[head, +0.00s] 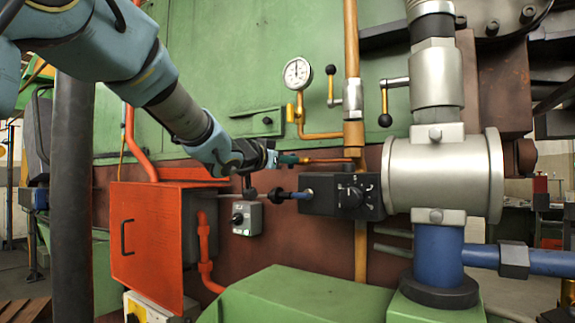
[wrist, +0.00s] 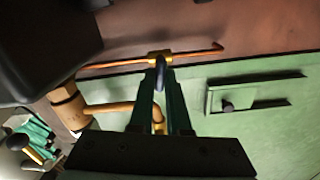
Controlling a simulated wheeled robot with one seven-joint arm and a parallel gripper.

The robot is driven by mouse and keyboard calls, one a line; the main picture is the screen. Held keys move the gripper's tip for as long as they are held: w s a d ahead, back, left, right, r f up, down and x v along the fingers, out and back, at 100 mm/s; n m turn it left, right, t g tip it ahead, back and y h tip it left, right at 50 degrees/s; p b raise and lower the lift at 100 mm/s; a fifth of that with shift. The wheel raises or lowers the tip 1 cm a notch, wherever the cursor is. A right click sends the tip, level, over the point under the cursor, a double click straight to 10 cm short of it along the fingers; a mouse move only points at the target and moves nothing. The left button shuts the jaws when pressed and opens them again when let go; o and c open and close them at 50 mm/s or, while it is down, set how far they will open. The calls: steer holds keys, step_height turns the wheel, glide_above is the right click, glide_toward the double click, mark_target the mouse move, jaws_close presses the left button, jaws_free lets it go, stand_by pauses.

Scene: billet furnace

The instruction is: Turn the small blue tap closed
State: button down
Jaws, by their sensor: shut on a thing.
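The small blue tap (wrist: 160,68) has a dark blue handle on a brass body, set in a thin copper pipe (wrist: 197,52). In the wrist view the handle shows between my fingertips and appears to point across the line of the pipe. My gripper (wrist: 160,86) has green fingers, shut on this handle. In the head view my gripper (head: 290,159) is at the left end of the visible thin pipe (head: 330,160). The fingers hide the tap there, so the handle's exact angle is unclear.
An orange cabinet (head: 145,235) stands below left. A grey switch box (head: 246,218) hangs below my gripper. A black valve block (head: 345,196) and a large metal cylinder (head: 440,178) are to the right. A pressure gauge (head: 297,73) and brass pipe (head: 352,95) are above.

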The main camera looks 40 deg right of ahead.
steer(key=shift+s+f+m+b, duration=0.15)
steer(key=shift+m+b, duration=1.95)
steer(key=shift+m, duration=1.8)
steer(key=shift+f+m+b, duration=0.1)
steer(key=shift+m+b, duration=1.95)
steer(key=shift+m, duration=1.85)
steer(key=c, duration=0.9)
jaws_free()
steer(key=b+v, duration=0.1)
steer(key=v, duration=0.9)
steer(key=shift+s+a, duration=0.1)
steer(key=shift+a, duration=0.25)
